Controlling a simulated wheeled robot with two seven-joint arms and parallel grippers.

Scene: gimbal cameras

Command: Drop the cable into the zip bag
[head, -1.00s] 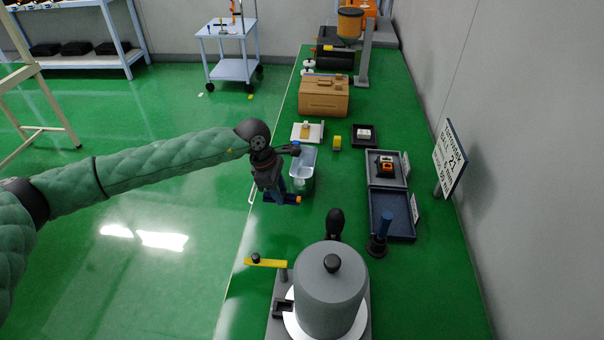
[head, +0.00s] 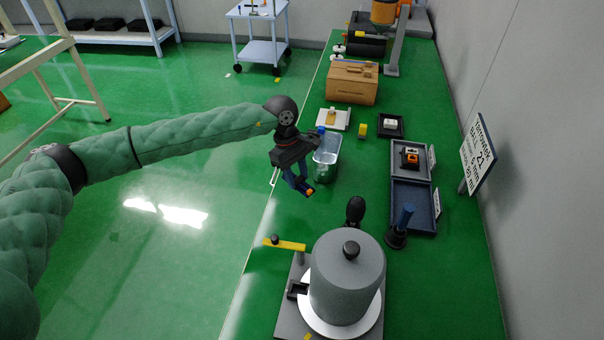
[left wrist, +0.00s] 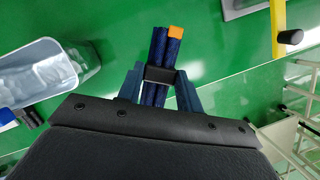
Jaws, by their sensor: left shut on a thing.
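My left gripper (head: 296,172) is shut on a dark blue cable bundle (head: 299,182) with an orange end and a black band. The bundle (left wrist: 161,50) sticks out between the fingers (left wrist: 160,88) in the left wrist view. It hangs over the bench's left edge area, in front of a pale, open-topped container (head: 327,158). This container (left wrist: 70,62) is left of the fingers in the left wrist view, apart from the bundle. It may be the zip bag; I cannot tell for sure. My right gripper is not in view.
A grey cylinder with a black knob (head: 346,275) stands at the front of the green bench, with a yellow bar (head: 290,246) beside it. A brown box (head: 352,82) stands farther back.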

